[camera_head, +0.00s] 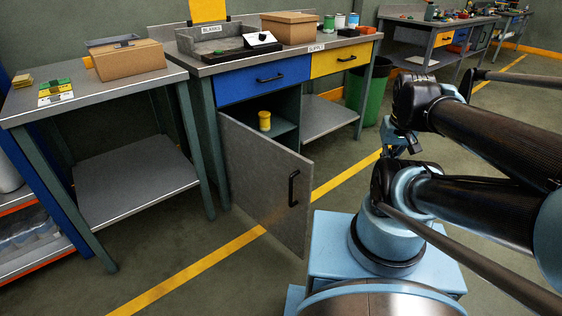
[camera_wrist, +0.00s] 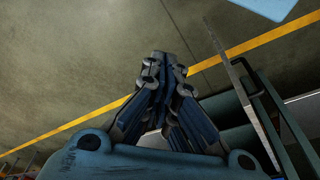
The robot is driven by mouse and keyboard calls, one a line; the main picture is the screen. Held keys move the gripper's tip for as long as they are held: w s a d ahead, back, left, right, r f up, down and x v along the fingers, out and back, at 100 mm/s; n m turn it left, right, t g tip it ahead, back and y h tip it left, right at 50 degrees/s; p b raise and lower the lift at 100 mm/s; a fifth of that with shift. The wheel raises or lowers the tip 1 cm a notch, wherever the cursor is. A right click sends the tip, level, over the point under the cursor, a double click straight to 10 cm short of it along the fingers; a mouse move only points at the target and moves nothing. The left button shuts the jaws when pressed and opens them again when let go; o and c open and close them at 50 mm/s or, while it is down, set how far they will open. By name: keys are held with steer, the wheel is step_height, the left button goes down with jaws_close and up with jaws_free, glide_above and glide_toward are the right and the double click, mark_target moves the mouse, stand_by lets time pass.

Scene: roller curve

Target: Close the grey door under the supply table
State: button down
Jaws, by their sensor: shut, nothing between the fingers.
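The grey door (camera_head: 262,183) under the supply table (camera_head: 316,47) stands wide open, swung out toward me over the floor. It hangs from the left side of the cabinet and has a black vertical handle (camera_head: 293,188) near its free edge. In the wrist view the door (camera_wrist: 237,85) shows nearly edge-on, right of my gripper. My gripper (camera_wrist: 165,62) is shut and empty, apart from the door, over the floor. In the head view my gripper (camera_head: 402,142) is small and partly hidden by my arm, to the right of the door.
Inside the open cabinet a yellow container (camera_head: 264,121) stands on a shelf. A blue drawer (camera_head: 262,79) and a yellow drawer (camera_head: 342,59) are above. A green bin (camera_head: 371,93) stands to the right. Another table (camera_head: 97,88) is at left. The floor before the door is clear.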

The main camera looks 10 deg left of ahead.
mark_target(283, 160)
steer(key=w+a+r+n, duration=0.2)
steer(key=w+a+n, duration=0.3)
steer(key=a+n, duration=0.3)
steer(key=w+a+r+n, duration=0.1)
steer(key=w+a+n, duration=0.4)
steer(key=a+n, duration=0.3)
steer(key=s+a+f+n+h, duration=0.1)
steer(key=s+a+f+n, duration=0.15)
steer(key=a+n, duration=0.55)
steer(key=s+a+f+n+h, duration=0.1)
steer(key=a+f+n, duration=0.25)
steer(key=a, duration=0.95)
steer(key=shift+n, duration=0.45)
steer(key=shift+w+d+f, duration=0.65)
steer(key=shift+w+f, duration=0.2)
steer(key=shift+f, duration=0.7)
steer(key=shift+w+d+f, duration=0.6)
steer(key=shift+w+f, duration=0.25)
steer(key=shift+f, duration=0.65)
steer(key=shift+w+d+f, duration=0.65)
steer(key=shift+w+f, duration=0.2)
steer(key=shift+f, duration=0.7)
